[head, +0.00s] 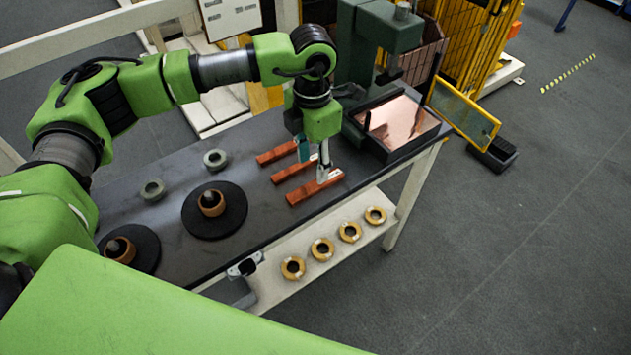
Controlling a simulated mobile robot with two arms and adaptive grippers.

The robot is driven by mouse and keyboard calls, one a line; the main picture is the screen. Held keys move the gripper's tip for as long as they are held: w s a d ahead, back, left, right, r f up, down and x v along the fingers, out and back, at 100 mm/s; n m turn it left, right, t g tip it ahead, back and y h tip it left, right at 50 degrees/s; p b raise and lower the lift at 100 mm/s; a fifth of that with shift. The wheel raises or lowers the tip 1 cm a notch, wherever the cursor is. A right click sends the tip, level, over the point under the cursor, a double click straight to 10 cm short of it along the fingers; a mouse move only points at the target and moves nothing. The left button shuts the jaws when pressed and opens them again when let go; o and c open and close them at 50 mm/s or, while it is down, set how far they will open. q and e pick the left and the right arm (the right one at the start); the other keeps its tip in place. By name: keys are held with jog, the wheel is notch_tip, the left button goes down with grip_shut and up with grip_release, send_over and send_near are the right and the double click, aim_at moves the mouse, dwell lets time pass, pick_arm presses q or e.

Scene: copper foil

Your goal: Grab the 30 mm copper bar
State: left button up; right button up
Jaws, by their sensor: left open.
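Three reddish copper bars lie side by side on the dark bench top: a far bar (273,156), a middle bar (287,173) and a near bar (301,195). Any width marking is too small to read, so I cannot tell which is the 30 mm one. My left gripper (314,172) points down over the right ends of the bars, with its jaws open and nothing seen between them. One pale finger hides part of the near bar. I cannot tell whether it touches. My right gripper is not in view.
A green machine (385,42) and a tray with a shiny copper sheet (397,122) stand behind and right of the bars. Black round plates (232,222) and grey rings (215,159) lie left. Several yellow rings (323,249) sit on the lower shelf (270,291).

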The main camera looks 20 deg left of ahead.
aim_at(316, 184)
pick_arm(q)
jog(key=shift+w+f, duration=0.1)
jog(key=shift+f, duration=0.4)
jog(key=shift+w+f, duration=0.1)
jog(key=shift+f, duration=0.15)
jog(key=f, duration=0.1)
jog(key=f+p, duration=0.2)
jog(key=f, duration=0.1)
jog(key=shift+d+f, duration=0.1)
jog(key=shift+d, duration=0.15)
jog(key=shift+f, duration=0.5)
grip_shut()
jog(key=shift+r, duration=0.1)
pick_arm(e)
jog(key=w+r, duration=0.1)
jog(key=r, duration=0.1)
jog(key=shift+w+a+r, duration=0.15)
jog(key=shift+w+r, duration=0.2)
